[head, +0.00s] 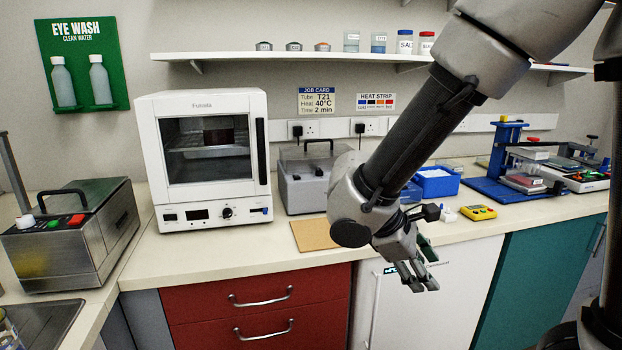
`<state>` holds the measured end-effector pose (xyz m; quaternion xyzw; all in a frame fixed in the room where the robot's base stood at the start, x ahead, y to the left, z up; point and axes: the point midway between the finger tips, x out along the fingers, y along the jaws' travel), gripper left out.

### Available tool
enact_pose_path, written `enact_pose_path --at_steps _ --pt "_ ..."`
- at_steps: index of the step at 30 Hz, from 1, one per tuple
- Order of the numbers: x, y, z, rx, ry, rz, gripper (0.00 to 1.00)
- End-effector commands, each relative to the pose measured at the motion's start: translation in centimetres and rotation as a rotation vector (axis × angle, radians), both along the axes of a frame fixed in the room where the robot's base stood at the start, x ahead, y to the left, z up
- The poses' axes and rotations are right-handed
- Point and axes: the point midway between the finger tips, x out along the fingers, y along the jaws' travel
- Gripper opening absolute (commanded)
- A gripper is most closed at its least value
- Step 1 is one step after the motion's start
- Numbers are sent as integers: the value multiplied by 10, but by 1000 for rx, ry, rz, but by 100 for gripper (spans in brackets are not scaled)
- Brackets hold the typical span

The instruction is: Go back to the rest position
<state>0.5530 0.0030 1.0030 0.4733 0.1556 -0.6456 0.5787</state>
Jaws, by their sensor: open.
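My gripper (432,276) is at the end of my arm, right of the picture's middle. It hangs in front of the counter's front edge, before the white cabinet door, with its fingers pointing down and to the right. Its fingers are apart and nothing is seen between them. My arm comes down from the upper right and hides part of the wall, the shelf and the counter behind it.
A white oven (205,160) and a grey lidded box (302,185) stand on the counter (200,250). A metal bath (75,240) is at left. A blue box (437,183), yellow timer (478,212) and blue-framed device (505,165) are at right. A wall shelf (290,56) runs above.

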Motion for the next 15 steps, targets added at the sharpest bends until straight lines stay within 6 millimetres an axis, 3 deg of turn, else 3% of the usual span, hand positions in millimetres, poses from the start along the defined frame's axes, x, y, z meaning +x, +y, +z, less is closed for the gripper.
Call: enact_pose_path --at_steps 1,3,9,15 --pt "-11 -19 10 116 -5 -122 46" --pt "-27 -36 20 272 -20 -274 46" --pt "-60 -73 59 671 -195 -673 46" --pt "-81 -124 104 845 -466 -899 46"
